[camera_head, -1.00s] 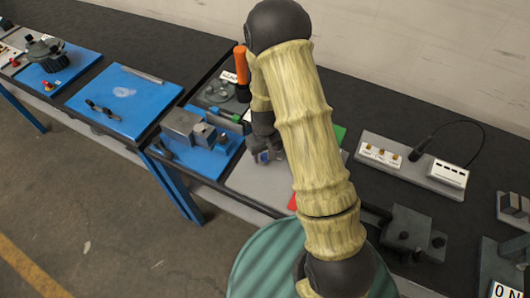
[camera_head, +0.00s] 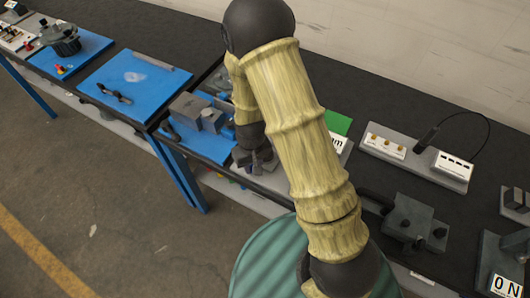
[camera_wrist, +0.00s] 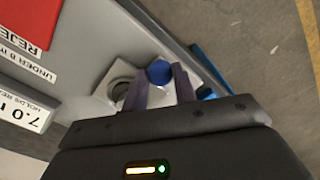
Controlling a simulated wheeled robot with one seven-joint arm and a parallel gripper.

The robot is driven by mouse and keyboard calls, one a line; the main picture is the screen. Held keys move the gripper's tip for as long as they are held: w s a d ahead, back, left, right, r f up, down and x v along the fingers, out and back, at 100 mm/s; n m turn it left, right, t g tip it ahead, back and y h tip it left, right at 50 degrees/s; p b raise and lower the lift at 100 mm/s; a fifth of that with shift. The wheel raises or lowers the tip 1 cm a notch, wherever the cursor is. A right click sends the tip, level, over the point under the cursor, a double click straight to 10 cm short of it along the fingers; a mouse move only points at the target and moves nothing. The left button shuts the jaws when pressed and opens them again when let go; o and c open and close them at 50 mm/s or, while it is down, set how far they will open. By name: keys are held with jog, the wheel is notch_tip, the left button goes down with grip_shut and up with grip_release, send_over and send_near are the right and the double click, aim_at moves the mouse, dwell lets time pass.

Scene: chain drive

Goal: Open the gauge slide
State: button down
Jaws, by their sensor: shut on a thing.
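In the wrist view my gripper (camera_wrist: 158,82) has its two fingers closed around a round blue knob (camera_wrist: 159,72). The knob sits at a pale block (camera_wrist: 160,95) with a grey ring (camera_wrist: 121,91) beside it, near the edge of a grey panel (camera_wrist: 95,50). I take this to be the gauge slide; how far it is open I cannot tell. In the head view my gripper (camera_head: 257,163) is low at the front edge of the bench, and the knob is hidden there. My arm covers most of the gauge panel.
A red label (camera_wrist: 27,22) and a "7.0" label (camera_wrist: 22,110) are on the panel. In the head view, a blue fixture with grey blocks (camera_head: 203,113) stands just left of my gripper. A socket board (camera_head: 415,160) is to the right. Open floor (camera_head: 90,200) lies in front.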

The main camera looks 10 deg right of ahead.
jog(key=shift+w, duration=0.1)
jog(key=c, duration=1.1)
grip_release()
jog(key=shift+w+d, duration=0.1)
jog(key=shift+w, duration=0.1)
jog(key=shift+d+r, duration=0.1)
notch_tip(320, 180, up, 17)
jog(key=b, duration=0.1)
jog(key=shift+r, duration=0.15)
